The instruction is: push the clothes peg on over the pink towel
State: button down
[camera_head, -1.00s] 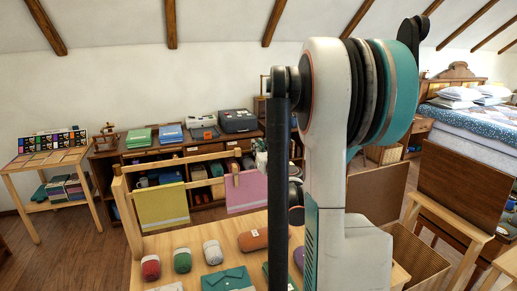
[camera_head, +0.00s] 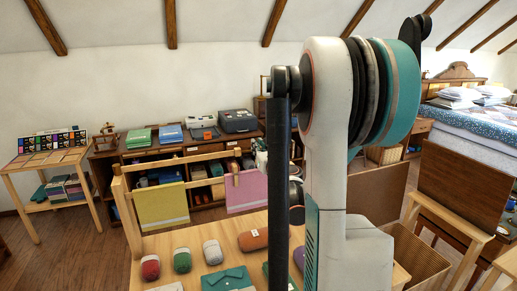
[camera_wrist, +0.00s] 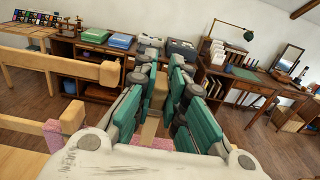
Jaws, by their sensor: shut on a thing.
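The pink towel (camera_head: 246,192) hangs at the right end of a wooden rack, partly behind my arm in the head view. In the wrist view, pink cloth shows below my fingers (camera_wrist: 150,143) and at the left (camera_wrist: 52,130). My gripper (camera_wrist: 158,98) has its teal fingers shut on a tan wooden piece, the clothes peg (camera_wrist: 158,88), above the pink cloth. The fingers hide much of the peg, and I cannot tell whether it touches the towel. In the head view my arm hides most of the gripper.
A yellow towel (camera_head: 162,206) hangs left of the pink one. The rack's wooden rail (camera_wrist: 55,64) ends close left of my fingers. Several yarn balls and a green pouch (camera_head: 228,279) lie on the table in front. A shelf unit (camera_head: 150,158) stands behind.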

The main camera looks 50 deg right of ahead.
jog(key=shift+f+b, duration=2.55)
jog(key=shift+f, duration=0.45)
dwell(0.3)
jog(key=c, duration=1.6)
grip_release()
jog(key=shift+o, duration=0.2)
jog(key=v, duration=1.2)
jog(key=shift+r, duration=0.1)
